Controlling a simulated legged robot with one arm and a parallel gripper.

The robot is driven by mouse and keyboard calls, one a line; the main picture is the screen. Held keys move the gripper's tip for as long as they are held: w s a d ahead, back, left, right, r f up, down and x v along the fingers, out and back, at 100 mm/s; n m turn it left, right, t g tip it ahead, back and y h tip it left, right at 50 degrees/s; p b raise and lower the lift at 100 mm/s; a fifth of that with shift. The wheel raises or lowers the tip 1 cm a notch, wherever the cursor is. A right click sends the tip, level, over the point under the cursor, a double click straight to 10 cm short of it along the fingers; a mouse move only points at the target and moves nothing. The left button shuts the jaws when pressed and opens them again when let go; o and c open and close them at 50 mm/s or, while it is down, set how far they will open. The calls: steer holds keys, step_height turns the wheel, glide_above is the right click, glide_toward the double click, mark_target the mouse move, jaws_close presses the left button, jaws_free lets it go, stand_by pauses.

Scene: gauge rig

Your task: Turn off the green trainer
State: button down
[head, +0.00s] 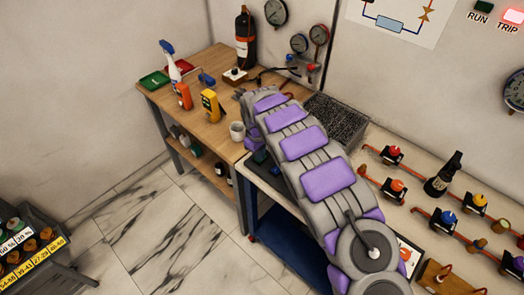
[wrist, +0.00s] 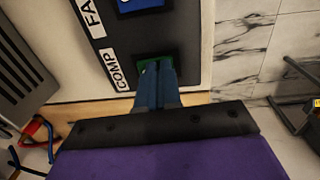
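In the wrist view, a dark panel carries a green switch (wrist: 146,65) beside a white label reading COMP. My gripper (wrist: 157,68) has its two dark blue fingers together, with no clear gap between them. The fingertips are over the green switch and hide much of it; I cannot tell whether they touch it. A blue switch (wrist: 140,4) is on the same panel beside a partly cut-off label starting FA.
A wooden bench (head: 196,75) holds a spray bottle (head: 170,62), a yellow meter (head: 210,103) and a white mug (head: 237,131). Valves on copper pipes stand at the right, including a red-knobbed one (head: 395,151). A bottle rack (head: 62,262) is at lower left. Marble floor (head: 165,235) is open between.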

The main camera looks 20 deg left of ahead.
steer(key=shift+a+r, duration=0.15)
steer(key=shift+r, duration=0.2)
step_height(320, 180, up, 13)
steer(key=p, duration=0.4)
steer(key=shift+s+a, duration=0.25)
steer(key=shift+s, duration=0.2)
steer(key=shift+d, duration=0.15)
steer(key=shift+w+a+r+b, duration=0.15)
steer(key=shift+w+a+b, duration=0.1)
steer(key=shift+w+b, duration=0.3)
